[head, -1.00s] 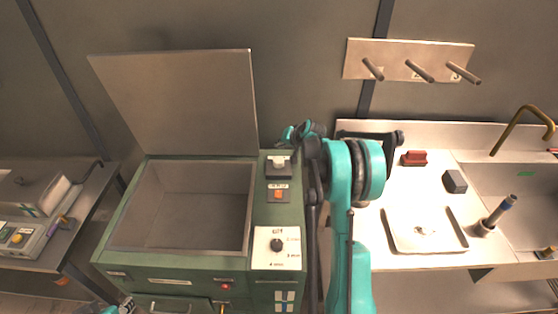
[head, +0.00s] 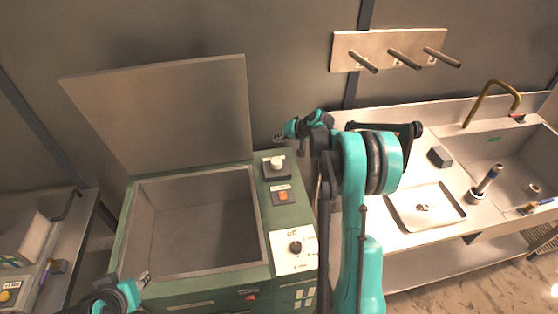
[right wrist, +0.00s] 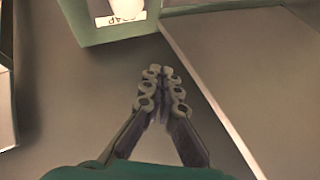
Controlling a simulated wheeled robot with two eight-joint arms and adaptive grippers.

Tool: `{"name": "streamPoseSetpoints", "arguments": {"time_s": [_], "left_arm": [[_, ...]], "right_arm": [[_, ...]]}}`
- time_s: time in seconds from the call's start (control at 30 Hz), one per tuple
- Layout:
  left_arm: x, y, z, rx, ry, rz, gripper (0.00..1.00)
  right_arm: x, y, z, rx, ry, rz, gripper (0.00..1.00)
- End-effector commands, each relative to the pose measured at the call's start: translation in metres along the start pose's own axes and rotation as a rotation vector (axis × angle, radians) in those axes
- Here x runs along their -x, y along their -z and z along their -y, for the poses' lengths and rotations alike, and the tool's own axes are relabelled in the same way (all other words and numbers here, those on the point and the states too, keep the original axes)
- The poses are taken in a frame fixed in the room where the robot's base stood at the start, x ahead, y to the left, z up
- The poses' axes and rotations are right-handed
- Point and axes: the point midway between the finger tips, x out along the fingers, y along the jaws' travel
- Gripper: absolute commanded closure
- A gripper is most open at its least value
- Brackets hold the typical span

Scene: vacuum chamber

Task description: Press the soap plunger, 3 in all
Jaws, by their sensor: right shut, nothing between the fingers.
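The soap plunger (head: 277,162) is a pale round knob on a dark base at the back right corner of the green machine. In the right wrist view, a pale rounded part (right wrist: 126,4) shows at the top edge beside an upside-down label that seems to read SOAP. My right gripper (head: 280,137) is just behind the plunger in the head view, apart from it. Its fingers (right wrist: 162,76) are shut and empty in the right wrist view. My left gripper (head: 143,281) is at the lower left, over the machine's front left; its fingers are too small to judge.
The green machine has an open basin (head: 190,235) with a raised lid (head: 165,110). An orange switch (head: 283,197) and a dark dial (head: 295,247) lie in front of the plunger. A sink counter with a tray (head: 425,207) stands right. Pegs (head: 405,60) stick out from the wall.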

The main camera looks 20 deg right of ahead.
Motion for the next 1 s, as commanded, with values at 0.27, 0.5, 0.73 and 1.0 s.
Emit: {"name": "streamPoseSetpoints", "arguments": {"time_s": [0.27, 0.5, 0.73, 1.0], "left_arm": [[-0.004, -0.003, 0.000, 0.000, 0.000, 0.000, 0.63], [-0.017, -0.012, 0.000, 0.000, 0.000, 0.000, 0.63], [-0.034, -0.024, 0.000, 0.000, 0.000, 0.000, 0.63], [-0.047, -0.033, 0.000, 0.000, 0.000, 0.000, 0.63]], "right_arm": [[-0.005, -0.004, -0.004, 0.000, 0.000, 0.000, 1.00], [-0.024, -0.017, -0.017, -0.001, -0.001, -0.001, 1.00], [-0.048, -0.034, -0.035, -0.001, -0.001, -0.001, 1.00], [-0.062, -0.045, -0.045, -0.001, -0.001, -0.001, 1.00]]}}
